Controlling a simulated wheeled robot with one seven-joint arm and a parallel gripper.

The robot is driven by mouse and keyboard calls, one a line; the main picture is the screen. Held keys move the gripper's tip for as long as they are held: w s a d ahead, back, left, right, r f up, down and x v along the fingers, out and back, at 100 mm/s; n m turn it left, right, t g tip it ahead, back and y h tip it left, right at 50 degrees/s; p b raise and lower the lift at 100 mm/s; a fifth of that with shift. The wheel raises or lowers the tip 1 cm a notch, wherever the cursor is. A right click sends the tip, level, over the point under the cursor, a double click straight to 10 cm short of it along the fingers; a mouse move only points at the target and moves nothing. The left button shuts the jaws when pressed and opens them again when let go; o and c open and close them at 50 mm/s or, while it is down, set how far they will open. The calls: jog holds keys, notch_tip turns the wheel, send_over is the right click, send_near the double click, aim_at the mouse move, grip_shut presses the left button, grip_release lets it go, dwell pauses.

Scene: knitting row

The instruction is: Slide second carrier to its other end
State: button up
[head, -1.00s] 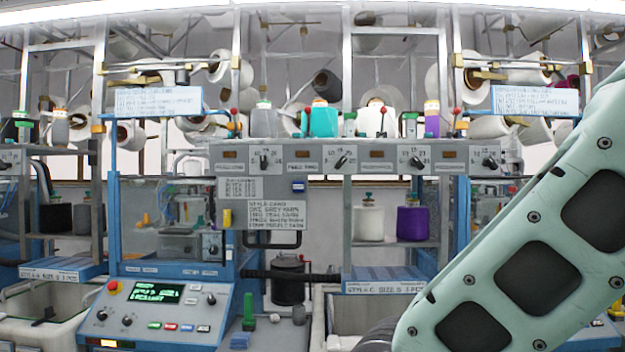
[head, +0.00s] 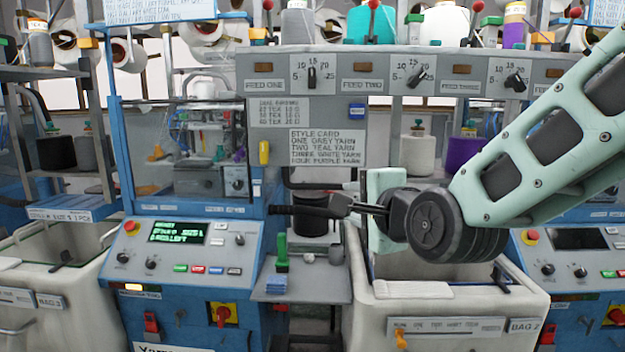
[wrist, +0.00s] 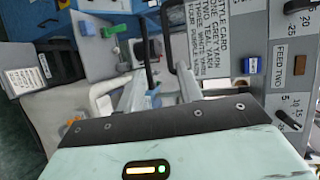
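The knitting machine's windowed bay (head: 195,180) is at the left in the head view. Small coloured parts show behind its window: a yellow-orange one (head: 157,153) to the left, a green one (head: 220,153) and a purple one (head: 240,155) to the right. They may be yarn carriers; they are too small to tell which is the second. My gripper (head: 352,207) is right of the bay, below the style card, pointing left at a dark horizontal bar. In the wrist view its two grey fingers (wrist: 160,78) stand apart, with no object clearly held.
A style card (head: 327,148) hangs on the grey panel with feed dials (head: 311,76). A control panel (head: 185,250) slopes below the bay. A small shelf with a green upright part (head: 282,252) stands beside it. A bin marked bag 2 (head: 450,325) lies under my arm.

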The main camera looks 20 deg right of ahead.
aim_at(322, 187)
jog(key=shift+m, duration=0.4)
jog(key=p+x, duration=0.2)
jog(key=x, duration=0.4)
jog(key=p+x, duration=0.2)
jog(key=x, duration=0.3)
jog(key=d+r+p+x, duration=0.1)
jog(key=x, duration=0.5)
jog(key=shift+w+a+p, duration=0.1)
jog(key=shift+w+p, duration=0.3)
jog(key=shift+w, duration=0.1)
grip_shut()
